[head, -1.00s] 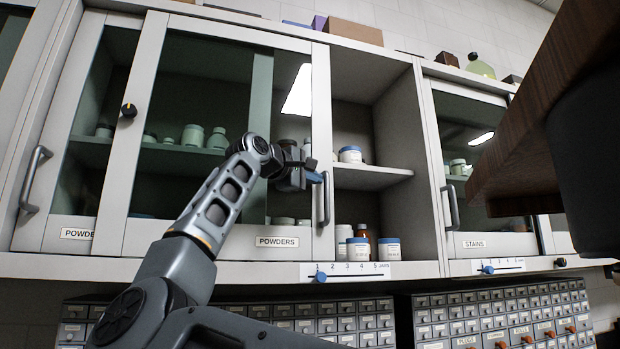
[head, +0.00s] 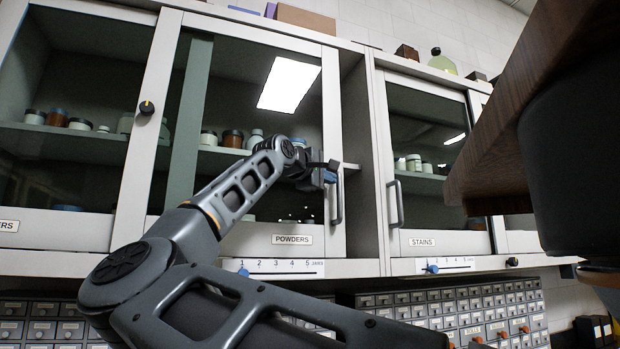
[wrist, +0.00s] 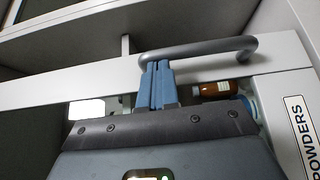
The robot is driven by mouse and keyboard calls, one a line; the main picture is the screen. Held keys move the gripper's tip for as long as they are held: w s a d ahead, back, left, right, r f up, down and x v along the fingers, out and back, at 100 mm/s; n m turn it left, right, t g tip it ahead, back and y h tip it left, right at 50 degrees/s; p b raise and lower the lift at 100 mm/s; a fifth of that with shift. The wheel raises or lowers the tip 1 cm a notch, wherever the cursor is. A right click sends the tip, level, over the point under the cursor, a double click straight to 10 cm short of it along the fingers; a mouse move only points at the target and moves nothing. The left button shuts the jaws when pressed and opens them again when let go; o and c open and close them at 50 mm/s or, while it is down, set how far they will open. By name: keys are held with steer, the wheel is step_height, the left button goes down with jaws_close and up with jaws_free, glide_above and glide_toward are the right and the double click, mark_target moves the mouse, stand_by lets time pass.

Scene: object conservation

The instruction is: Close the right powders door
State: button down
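My gripper (head: 329,176) is at the handle's left side. In the wrist view its blue fingers (wrist: 157,75) are together, with their tips against or very near the bar, not visibly around it.
The left door's frame (head: 147,130) with a black knob stands left. A stains cabinet (head: 437,245) with its own handle is at right. A jar scale (head: 272,268) with a blue slider runs below. A dark wooden overhang (head: 530,110) fills the upper right.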

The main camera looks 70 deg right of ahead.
steer(key=s+d+b, duration=0.1)
steer(key=s+d, duration=0.5)
steer(key=s, duration=0.1)
steer(key=shift+s, duration=0.5)
